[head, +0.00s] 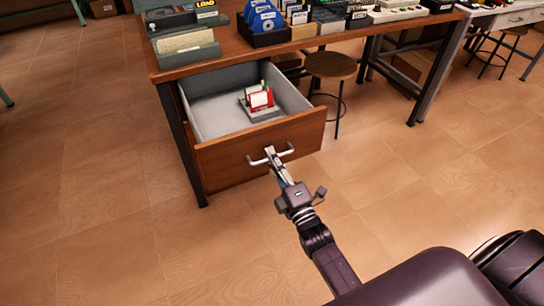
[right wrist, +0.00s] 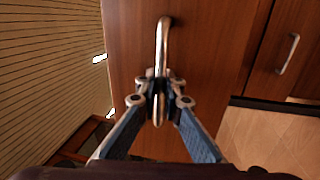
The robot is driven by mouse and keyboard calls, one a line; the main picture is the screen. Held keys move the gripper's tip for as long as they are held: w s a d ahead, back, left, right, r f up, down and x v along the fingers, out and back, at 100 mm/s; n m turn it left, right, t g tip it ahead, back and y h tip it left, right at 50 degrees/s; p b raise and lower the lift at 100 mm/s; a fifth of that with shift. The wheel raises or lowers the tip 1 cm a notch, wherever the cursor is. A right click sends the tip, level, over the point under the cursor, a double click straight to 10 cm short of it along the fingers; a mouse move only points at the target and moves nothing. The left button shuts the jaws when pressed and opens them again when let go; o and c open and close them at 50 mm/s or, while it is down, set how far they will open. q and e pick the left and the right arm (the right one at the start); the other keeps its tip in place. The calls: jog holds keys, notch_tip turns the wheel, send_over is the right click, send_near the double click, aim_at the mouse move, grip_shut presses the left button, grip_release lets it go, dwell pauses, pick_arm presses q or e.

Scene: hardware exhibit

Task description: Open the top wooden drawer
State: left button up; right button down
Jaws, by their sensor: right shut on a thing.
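The top wooden drawer (head: 225,160) is pulled out from the desk, and its grey inside shows in the head view. My right gripper (head: 272,160) is at the metal handle (head: 288,151) on the drawer front. In the right wrist view, the fingers of my right gripper (right wrist: 158,98) are shut on the handle (right wrist: 164,40), which runs upright in that picture. The drawer front (right wrist: 190,50) fills the middle of that view. My left gripper is not in view.
A small red, white and green item on a grey base (head: 260,101) lies in the drawer. The desk top (head: 225,55) carries bins and boxes. A round stool (head: 330,65) stands just right of the drawer. The floor at left is clear.

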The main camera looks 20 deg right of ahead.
dwell(0.3)
jog(key=c, duration=2.3)
grip_release()
jog(key=shift+c, duration=0.2)
jog(key=s+f, duration=0.2)
jog(key=s, duration=0.9)
jog(key=shift+s+d+f, duration=0.15)
jog(key=shift+s+d, duration=0.05)
jog(key=shift+s, duration=0.2)
